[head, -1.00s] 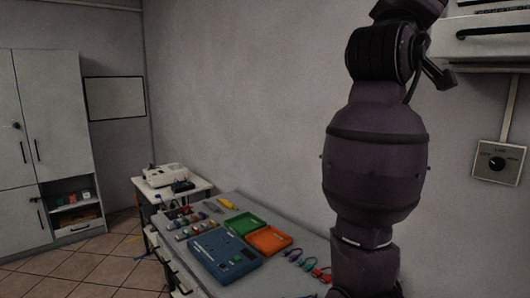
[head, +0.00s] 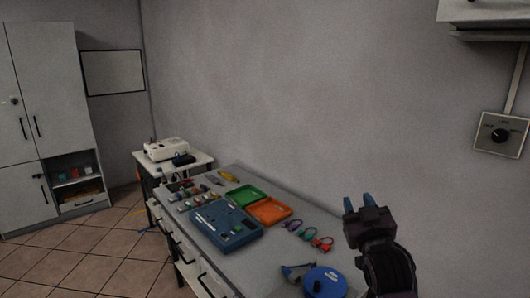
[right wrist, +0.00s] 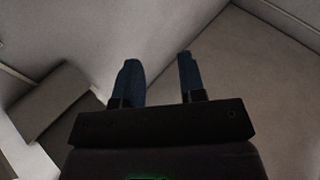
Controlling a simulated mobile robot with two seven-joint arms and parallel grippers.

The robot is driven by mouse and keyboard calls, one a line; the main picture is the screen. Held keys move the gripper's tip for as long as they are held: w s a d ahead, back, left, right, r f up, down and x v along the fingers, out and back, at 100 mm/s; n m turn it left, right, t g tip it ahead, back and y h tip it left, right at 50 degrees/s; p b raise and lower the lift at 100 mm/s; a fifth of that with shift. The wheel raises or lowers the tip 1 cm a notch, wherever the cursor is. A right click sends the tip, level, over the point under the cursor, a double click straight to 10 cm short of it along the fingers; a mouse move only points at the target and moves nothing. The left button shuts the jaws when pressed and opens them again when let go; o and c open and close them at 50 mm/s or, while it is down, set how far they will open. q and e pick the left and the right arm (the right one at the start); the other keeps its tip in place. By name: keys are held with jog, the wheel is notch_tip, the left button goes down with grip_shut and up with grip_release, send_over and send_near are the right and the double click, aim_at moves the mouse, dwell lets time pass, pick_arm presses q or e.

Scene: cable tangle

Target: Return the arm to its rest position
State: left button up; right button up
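My right gripper (head: 358,204) is at the lower right of the head view, in front of the wall and past the right part of the workbench. Its two blue fingers point up and stand apart with nothing between them. In the right wrist view the same fingers (right wrist: 160,80) are parted and empty, with only bare wall and ceiling surfaces beyond. My right forearm shows at the bottom right edge of the head view. My left gripper is not in view.
The workbench (head: 262,262) holds a blue case (head: 224,224), a green tray (head: 252,195), an orange tray (head: 270,211), small coloured cables (head: 308,237) and a blue round reel (head: 325,282). A dial box (head: 502,135) and shelf (head: 485,14) are on the right wall.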

jog(key=s+d+f+m+g, duration=0.1)
jog(key=s+f, duration=0.2)
jog(key=f, duration=0.4)
jog(key=s+d+f+g, duration=0.1)
jog(key=s+f+g, duration=0.15)
jog(key=f, duration=0.55)
jog(key=s+d+f+g, duration=0.2)
jog(key=s+f, duration=0.9)
jog(key=s, duration=0.1)
jog(key=s+d+f+m+g+h, duration=0.1)
jog(key=s+d+f+g, duration=0.1)
jog(key=s+f, duration=0.9)
jog(key=shift+s+d+f+g+b, duration=0.4)
jog(key=shift+s+g+b, duration=0.05)
jog(key=shift+s+g, duration=0.4)
